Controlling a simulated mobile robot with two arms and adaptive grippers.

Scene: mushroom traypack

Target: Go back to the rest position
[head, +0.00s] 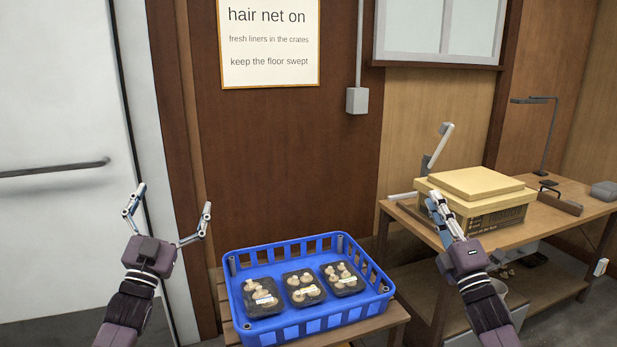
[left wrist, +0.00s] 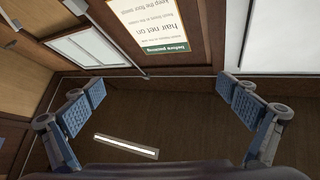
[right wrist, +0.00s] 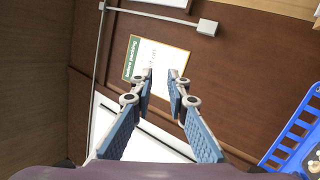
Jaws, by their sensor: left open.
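My left gripper (head: 167,210) is open and empty, raised in front of the wall near the white door, left of the blue crate. Its spread fingers also show in the left wrist view (left wrist: 158,95), with nothing between them. My right gripper (head: 438,207) is raised in front of the right-hand table, near the yellow box. In the right wrist view its fingers (right wrist: 161,75) stand close together with a narrow gap and nothing between them. Neither gripper visibly holds anything.
A blue crate (head: 243,264) with three black mushroom trays (head: 304,287) stands on a wooden stand at centre. A yellow box (head: 476,184) and a lamp (head: 545,140) stand on the table (head: 575,190) at right. A white door (head: 60,120) is at left.

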